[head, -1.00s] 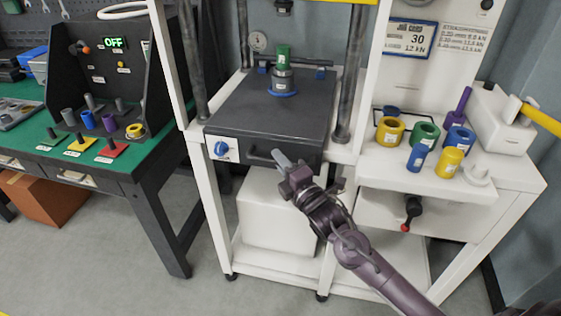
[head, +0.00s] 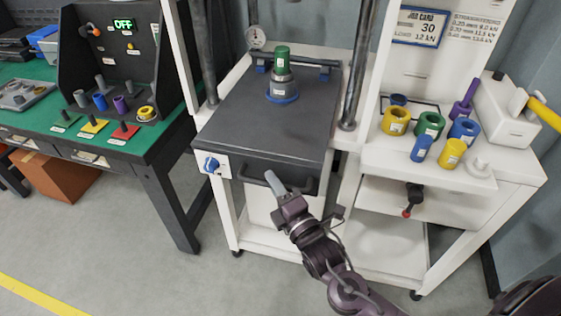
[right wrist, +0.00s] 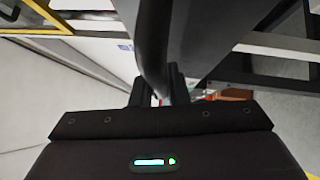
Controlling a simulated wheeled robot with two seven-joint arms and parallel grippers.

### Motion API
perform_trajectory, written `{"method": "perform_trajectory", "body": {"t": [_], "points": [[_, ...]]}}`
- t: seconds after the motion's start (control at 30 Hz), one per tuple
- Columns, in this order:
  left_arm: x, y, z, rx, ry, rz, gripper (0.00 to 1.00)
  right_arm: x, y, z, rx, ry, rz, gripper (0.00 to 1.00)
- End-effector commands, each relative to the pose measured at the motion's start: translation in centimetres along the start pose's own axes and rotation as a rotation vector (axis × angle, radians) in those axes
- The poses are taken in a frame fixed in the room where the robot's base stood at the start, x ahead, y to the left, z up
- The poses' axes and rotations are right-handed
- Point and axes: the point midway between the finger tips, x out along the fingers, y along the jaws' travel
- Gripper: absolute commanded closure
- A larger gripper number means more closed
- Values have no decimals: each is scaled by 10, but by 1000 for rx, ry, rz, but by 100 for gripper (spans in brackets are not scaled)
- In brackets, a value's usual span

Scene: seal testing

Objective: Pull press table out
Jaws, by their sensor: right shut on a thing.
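The press table (head: 235,125) is a dark grey slab between the press columns, its front edge standing forward of them. A green-topped cylinder on a blue ring (head: 282,78) stands upright on it. The dark handle bar (head: 308,187) runs along its front face, beside a blue knob (head: 211,164) on a white plate. My right gripper (head: 275,183) is shut on the handle. In the right wrist view, the dark bar (right wrist: 153,45) runs down between the fingers (right wrist: 160,90); the exact contact is partly hidden. My left gripper is not in view.
Right of the press, a white shelf (head: 400,165) holds several coloured rings and cylinders, with a red-tipped lever (head: 411,203) below. Left stands a green-topped bench (head: 160,133) with coloured parts and a panel reading OFF. The floor (head: 120,250) in front is clear.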

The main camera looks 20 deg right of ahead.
Motion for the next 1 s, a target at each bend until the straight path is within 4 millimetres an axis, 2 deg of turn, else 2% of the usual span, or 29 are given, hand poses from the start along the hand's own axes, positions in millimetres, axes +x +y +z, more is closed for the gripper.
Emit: {"method": "perform_trajectory", "body": {"t": [0.03,1.0], "points": [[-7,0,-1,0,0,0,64,-8,3,-8,4,4,-7,100],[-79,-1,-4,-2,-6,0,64,-136,38,-136,1,3,-7,100]]}}
